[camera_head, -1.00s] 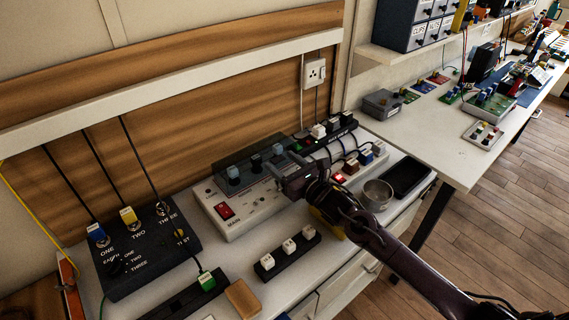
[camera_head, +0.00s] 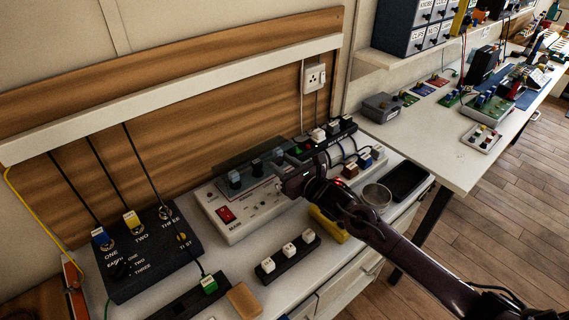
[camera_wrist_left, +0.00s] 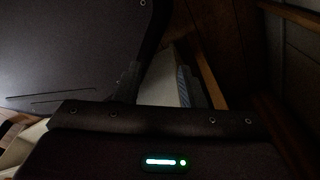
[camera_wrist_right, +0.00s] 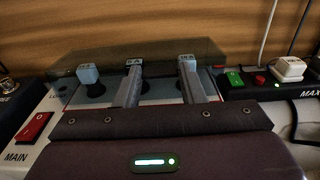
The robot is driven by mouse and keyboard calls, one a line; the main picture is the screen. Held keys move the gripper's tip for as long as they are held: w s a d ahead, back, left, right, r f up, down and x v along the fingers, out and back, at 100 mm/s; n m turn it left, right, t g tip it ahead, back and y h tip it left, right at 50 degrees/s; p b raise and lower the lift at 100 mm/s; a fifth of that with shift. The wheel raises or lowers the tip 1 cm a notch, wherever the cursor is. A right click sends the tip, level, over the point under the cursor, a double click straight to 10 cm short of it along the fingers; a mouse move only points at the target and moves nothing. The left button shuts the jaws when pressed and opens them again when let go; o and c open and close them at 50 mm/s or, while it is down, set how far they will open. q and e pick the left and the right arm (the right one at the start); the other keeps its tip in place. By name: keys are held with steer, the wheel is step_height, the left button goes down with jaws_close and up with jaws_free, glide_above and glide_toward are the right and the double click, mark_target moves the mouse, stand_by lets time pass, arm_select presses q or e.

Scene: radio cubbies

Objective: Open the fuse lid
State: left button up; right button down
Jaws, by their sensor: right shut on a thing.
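The fuse lid (camera_head: 232,158) is a smoky see-through panel over the back of the white fuse unit (camera_head: 245,228). In the right wrist view the lid (camera_wrist_right: 155,55) spans several grey-topped fuses (camera_wrist_right: 88,76); how far it is raised is hard to tell. My right gripper (camera_head: 284,172) is at the right front part of the unit. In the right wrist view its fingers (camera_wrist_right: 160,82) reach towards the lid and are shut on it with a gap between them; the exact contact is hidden.
A red MAIN switch (camera_head: 226,214) is at the unit's left front. A black switch box (camera_head: 150,255) stands to the left. A strip with white keys (camera_head: 288,256), a yellow object (camera_head: 330,226), a metal bowl (camera_head: 377,195) and a black tray (camera_head: 407,181) lie around my right arm.

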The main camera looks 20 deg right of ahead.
mark_target(272, 155)
steer(key=r+g+p, duration=0.1)
steer(key=w+r+g+p, duration=0.1)
steer(key=p, duration=0.1)
steer(key=w+r+h+p, duration=0.1)
steer(key=shift+a+r+g, duration=0.3)
steer(key=shift+a+g, duration=0.05)
steer(key=shift+g, duration=0.05)
steer(key=shift+w+a+r+g+p, duration=0.15)
steer(key=shift+w+g+p, duration=0.15)
steer(key=shift+p, duration=0.15)
steer(key=shift+w+a+r+g+h, duration=0.15)
steer(key=shift+w+r+g+h, duration=0.05)
steer(key=shift+w+g+h, duration=0.25)
steer(key=shift+w+a+r, duration=0.1)
steer(key=shift+w+r, duration=0.15)
steer(key=shift+r, duration=0.15)
steer(key=shift+w+a+r+b, duration=0.1)
steer(key=shift+w+a+b, duration=0.05)
steer(key=shift+w+b, duration=0.15)
steer(key=shift+r, duration=0.1)
steer(key=c, duration=1.3)
jaws_free()
steer(key=o, duration=0.4)
steer(key=shift+f, duration=0.2)
